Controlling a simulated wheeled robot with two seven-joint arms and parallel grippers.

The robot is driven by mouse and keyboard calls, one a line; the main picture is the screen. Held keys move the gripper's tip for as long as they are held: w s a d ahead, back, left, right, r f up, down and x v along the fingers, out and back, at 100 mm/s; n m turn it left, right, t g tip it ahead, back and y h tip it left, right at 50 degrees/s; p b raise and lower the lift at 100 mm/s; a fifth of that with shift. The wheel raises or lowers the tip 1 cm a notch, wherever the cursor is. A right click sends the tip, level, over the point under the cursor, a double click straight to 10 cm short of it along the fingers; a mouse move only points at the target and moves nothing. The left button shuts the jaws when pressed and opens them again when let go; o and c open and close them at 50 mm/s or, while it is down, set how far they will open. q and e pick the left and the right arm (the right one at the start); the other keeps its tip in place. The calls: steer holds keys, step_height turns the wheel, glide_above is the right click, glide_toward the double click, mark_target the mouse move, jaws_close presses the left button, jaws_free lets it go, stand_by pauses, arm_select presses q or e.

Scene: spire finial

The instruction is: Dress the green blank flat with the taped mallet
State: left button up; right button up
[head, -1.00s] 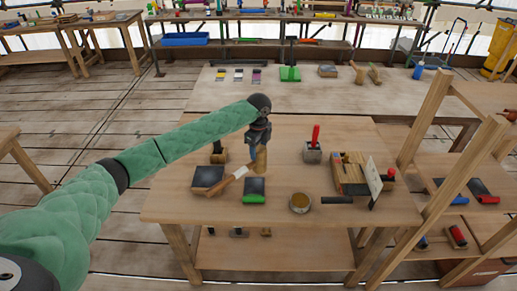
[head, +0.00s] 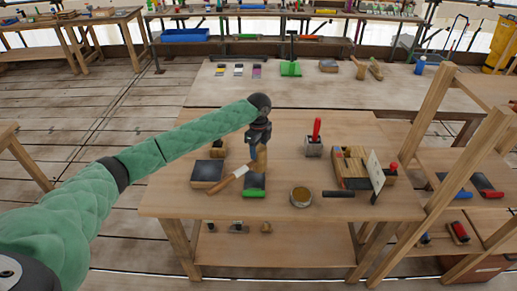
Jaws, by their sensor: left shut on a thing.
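My left gripper (head: 257,151) is shut on the taped mallet, above the middle-left of the wooden table. The mallet's wooden head (head: 262,159) is at the gripper, partly hidden by it. Its handle (head: 228,183) slants down to the left, with a pale tape band (head: 240,172) on it. The green blank (head: 255,193) lies on the table just below the mallet in the picture, with a dark top and a green front edge. The mallet head overlaps its far edge in view; I cannot tell whether they touch. My right gripper is not in view.
A dark-topped block (head: 207,174) lies left of the blank. A round tin (head: 300,196) is to its right. Behind stands a grey block with a red-handled tool (head: 317,130). A wooden rack (head: 350,165) with an upright card (head: 376,175) is farther right. The table's front is mostly clear.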

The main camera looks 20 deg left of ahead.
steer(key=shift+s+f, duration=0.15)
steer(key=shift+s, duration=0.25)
arm_select(q)
steer(key=shift+f, duration=1.9)
steer(key=shift+c, duration=0.4)
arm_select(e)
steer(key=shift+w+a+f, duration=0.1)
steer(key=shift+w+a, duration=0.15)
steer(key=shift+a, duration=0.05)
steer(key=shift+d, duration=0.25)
